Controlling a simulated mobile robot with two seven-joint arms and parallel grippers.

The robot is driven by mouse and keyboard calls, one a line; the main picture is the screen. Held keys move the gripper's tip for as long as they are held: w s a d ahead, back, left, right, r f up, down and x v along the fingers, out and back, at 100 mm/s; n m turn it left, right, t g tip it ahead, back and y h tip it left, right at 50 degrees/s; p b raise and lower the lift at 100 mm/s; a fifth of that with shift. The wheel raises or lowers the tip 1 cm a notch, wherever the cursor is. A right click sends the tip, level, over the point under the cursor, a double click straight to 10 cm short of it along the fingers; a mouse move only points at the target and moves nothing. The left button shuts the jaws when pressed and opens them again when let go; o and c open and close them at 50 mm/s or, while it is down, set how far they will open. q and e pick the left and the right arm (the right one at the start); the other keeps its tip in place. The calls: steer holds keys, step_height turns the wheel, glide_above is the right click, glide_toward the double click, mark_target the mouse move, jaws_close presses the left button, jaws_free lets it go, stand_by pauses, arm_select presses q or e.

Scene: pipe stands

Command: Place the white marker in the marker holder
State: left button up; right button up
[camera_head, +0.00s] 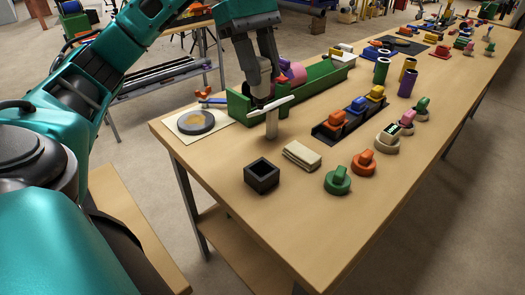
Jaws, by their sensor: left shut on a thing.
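My left gripper (262,100) points down over the near left part of the table. It is shut on the white marker (284,102), which lies nearly level across the fingertips, its right end a little higher in the picture. A pale upright piece (272,126) shows directly below it; I cannot tell whether it is joined to the marker or stands apart. A black, open-topped square box (262,174), which looks like the marker holder, stands on the table nearer to me and appears empty. My right gripper is not in view.
A cream block (301,155) lies right of the black box. Green (338,181) and orange (364,163) knobbed pieces stand further right. A long green trough (313,90) lies behind the gripper. A grey disc (196,121) sits at the left. The near table corner is clear.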

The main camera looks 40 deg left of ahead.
mark_target(264, 97)
arm_select(q)
steer(key=shift+w+a, duration=0.15)
steer(key=shift+w, duration=0.05)
steer(key=shift+f, duration=0.3)
step_height(264, 97, down, 3)
steer(key=shift+f+b, duration=0.2)
steer(key=shift+b, duration=0.85)
steer(key=shift+f+b, duration=0.6)
steer(key=shift+f, duration=7.35)
